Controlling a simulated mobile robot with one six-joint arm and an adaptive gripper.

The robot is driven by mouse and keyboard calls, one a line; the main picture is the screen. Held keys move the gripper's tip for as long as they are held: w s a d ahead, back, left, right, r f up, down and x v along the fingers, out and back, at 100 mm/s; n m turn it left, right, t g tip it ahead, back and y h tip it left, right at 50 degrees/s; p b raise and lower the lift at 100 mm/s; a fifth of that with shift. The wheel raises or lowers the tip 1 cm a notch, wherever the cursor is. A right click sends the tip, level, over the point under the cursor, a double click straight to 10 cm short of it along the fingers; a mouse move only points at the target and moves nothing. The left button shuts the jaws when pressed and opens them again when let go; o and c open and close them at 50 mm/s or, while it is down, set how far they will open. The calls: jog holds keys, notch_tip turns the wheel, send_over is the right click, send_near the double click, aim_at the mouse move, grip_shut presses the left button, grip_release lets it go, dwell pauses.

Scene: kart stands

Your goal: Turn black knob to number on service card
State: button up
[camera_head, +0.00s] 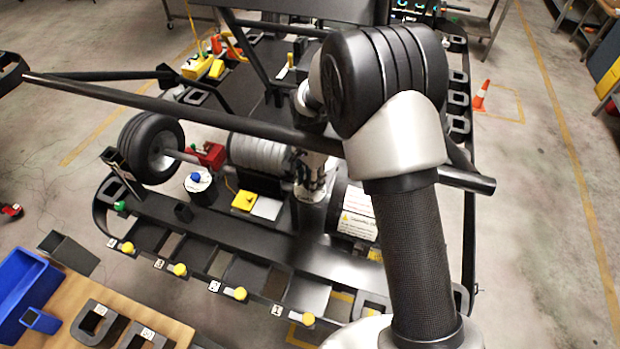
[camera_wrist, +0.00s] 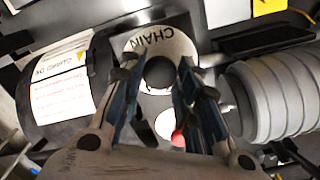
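My gripper (camera_head: 312,190) points down at the middle of the kart in the head view. In the wrist view my gripper (camera_wrist: 158,105) is open, one finger on each side of a dark round piece (camera_wrist: 158,73) on a white plate lettered CHAIN (camera_wrist: 178,45). This piece may be the black knob; its pointer and any numbers cannot be read, and I cannot tell whether the fingers touch it. A white card with red print (camera_wrist: 62,85) lies to the left on a dark cylinder; the white labels there (camera_head: 357,215) also show in the head view. I cannot tell which is the service card.
A grey ribbed motor (camera_wrist: 270,95) is close on the right. A red-tipped part (camera_wrist: 178,138) shows between the fingers. A black kart tube (camera_head: 220,108) crosses above the work spot. Yellow knobs (camera_head: 240,293) with small number tags line the front rail. A wheel (camera_head: 152,148) stands left.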

jog(key=o, duration=0.4)
notch_tip(320, 180, up, 12)
jog(key=shift+r, duration=0.1)
dwell(0.6)
dwell(0.4)
